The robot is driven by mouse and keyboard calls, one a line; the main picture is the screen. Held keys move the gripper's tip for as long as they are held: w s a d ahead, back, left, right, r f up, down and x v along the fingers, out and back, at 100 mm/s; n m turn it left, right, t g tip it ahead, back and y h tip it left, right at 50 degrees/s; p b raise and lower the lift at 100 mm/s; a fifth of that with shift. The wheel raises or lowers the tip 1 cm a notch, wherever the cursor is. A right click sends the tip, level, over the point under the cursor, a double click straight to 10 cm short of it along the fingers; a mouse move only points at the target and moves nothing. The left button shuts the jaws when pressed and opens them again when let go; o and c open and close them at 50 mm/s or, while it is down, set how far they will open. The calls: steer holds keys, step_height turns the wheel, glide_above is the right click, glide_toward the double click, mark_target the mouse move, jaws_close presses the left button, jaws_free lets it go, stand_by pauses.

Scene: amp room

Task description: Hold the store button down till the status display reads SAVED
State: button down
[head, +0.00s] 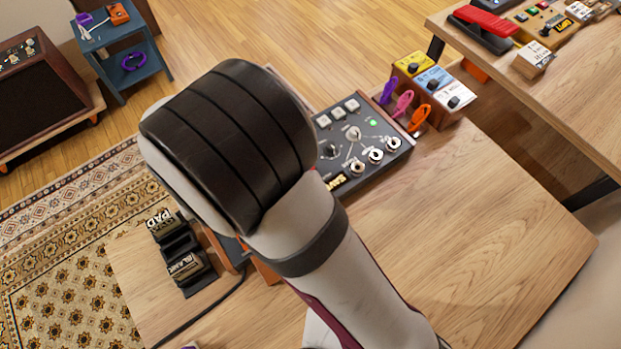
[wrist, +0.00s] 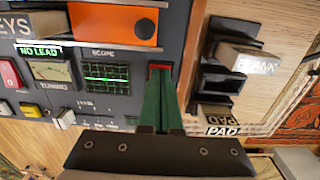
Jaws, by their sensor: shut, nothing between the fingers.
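My gripper (wrist: 160,76) shows in the wrist view as two green fingers, shut together and empty. Their tips are at a small red square (wrist: 159,68) on a grey panel, right of the scope screen. Whether this is the store button, or is pressed, I cannot tell; no label for it is readable. A small display (wrist: 38,50) on that panel reads NO LEAD in green. In the head view my arm hides the gripper and much of the bench.
The panel has a tuning meter (wrist: 53,71), a scope (wrist: 106,76) and an orange block with a black knob (wrist: 115,22). A dark holder (wrist: 225,80) with tags stands to its right. In the head view, a knob unit (head: 365,135) stands behind my arm; bare wood (head: 480,230) lies right.

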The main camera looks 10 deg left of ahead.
steer(key=shift+r, duration=3.5)
steer(key=d+r+m, duration=0.5)
steer(key=d, duration=0.6)
steer(key=d+r+m, duration=0.4)
steer(key=d, duration=0.7)
steer(key=s+d+m+y, duration=0.1)
steer(key=s+d+m, duration=0.4)
steer(key=s+d, duration=0.1)
steer(key=shift+s+d+r+m+y, duration=0.2)
steer(key=shift+s+d+m+y, duration=0.1)
steer(key=shift+y, duration=0.1)
steer(key=shift+w, duration=0.1)
